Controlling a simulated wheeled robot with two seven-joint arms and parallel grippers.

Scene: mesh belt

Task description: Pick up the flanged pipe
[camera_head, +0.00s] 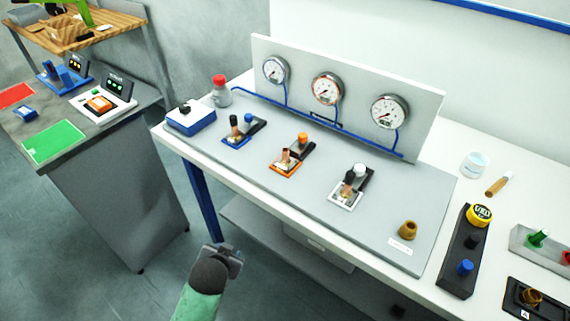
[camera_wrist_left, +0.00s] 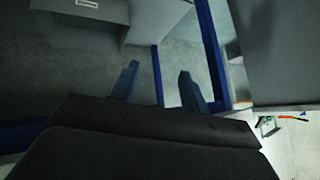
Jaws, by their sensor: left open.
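I cannot tell for sure which piece is the flanged pipe. A short brass fitting with a wider collar (camera_head: 408,230) stands at the front right of the grey panel base, by a white label. Another brass ring-like piece (camera_head: 531,297) sits in a black tray at the lower right. Small copper pipe pieces (camera_head: 285,156) stand on the fixtures below the gauges. My left gripper (camera_head: 232,257) is in front of the table, over the floor, apart from all of these. The left wrist view shows its two fingers (camera_wrist_left: 157,82) spread, with nothing between them. My right gripper is not in view.
The white table (camera_head: 462,135) carries a gauge board (camera_head: 345,70), a blue-white box (camera_head: 190,118), a red-capped bottle (camera_head: 221,92) and a black button box (camera_head: 465,250). A grey bench (camera_head: 110,145) stands left. A blue table leg (camera_head: 200,200) is near my gripper.

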